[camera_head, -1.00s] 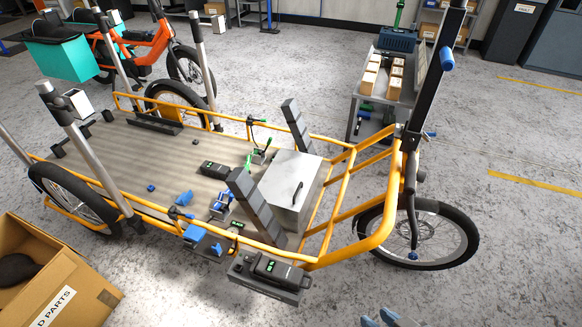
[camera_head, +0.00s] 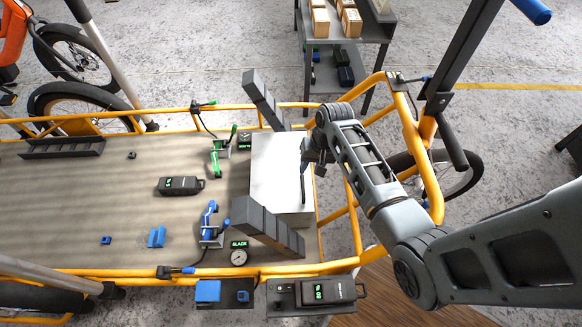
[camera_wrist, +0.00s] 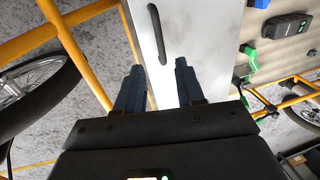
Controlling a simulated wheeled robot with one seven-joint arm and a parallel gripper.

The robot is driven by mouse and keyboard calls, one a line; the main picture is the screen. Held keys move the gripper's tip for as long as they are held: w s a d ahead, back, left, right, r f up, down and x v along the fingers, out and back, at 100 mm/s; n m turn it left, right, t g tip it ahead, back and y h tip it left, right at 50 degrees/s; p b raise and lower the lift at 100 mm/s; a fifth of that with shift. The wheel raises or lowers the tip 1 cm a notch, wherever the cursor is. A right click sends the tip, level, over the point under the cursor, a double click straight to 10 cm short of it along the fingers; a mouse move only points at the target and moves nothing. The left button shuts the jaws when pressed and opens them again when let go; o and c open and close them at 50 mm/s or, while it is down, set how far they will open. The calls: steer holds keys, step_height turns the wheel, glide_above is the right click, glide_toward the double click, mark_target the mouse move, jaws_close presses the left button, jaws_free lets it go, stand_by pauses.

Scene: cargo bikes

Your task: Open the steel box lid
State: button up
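The steel box (camera_head: 275,190) sits at the right end of the cargo bed, with its pale flat lid (camera_head: 275,150) shut. A dark bar handle (camera_wrist: 160,38) runs along the lid near one edge in the wrist view. My gripper (camera_wrist: 157,72) is open and empty, with its two blue-grey fingers apart. The handle lies beyond the fingertips, roughly in line with the gap between them. In the head view my gripper (camera_head: 316,150) is over the right edge of the box; its wrist partly hides that edge. I cannot tell how far the fingertips are above the lid.
Two dark slanted bars (camera_head: 268,228) (camera_head: 262,98) flank the box. A yellow tube frame (camera_head: 408,125) surrounds the bed. Green (camera_head: 218,155) and blue (camera_head: 208,222) clamps and a black device (camera_head: 180,185) lie left of the box. A cart with cartons (camera_head: 345,38) stands behind.

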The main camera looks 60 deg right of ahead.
mark_target(303, 183)
steer(key=shift+w+a+f+b, duration=0.2)
steer(key=shift+f+b, duration=0.1)
steer(key=shift+f, duration=0.95)
steer(key=shift+w+a+f+b, duration=0.1)
steer(key=shift+w+f+b, duration=0.15)
steer(key=shift+f, duration=1)
steer(key=shift+w+a+f+b, duration=0.2)
steer(key=shift+f+b, duration=0.1)
steer(key=shift+f, duration=0.95)
steer(key=shift+c, duration=0.4)
jaws_close()
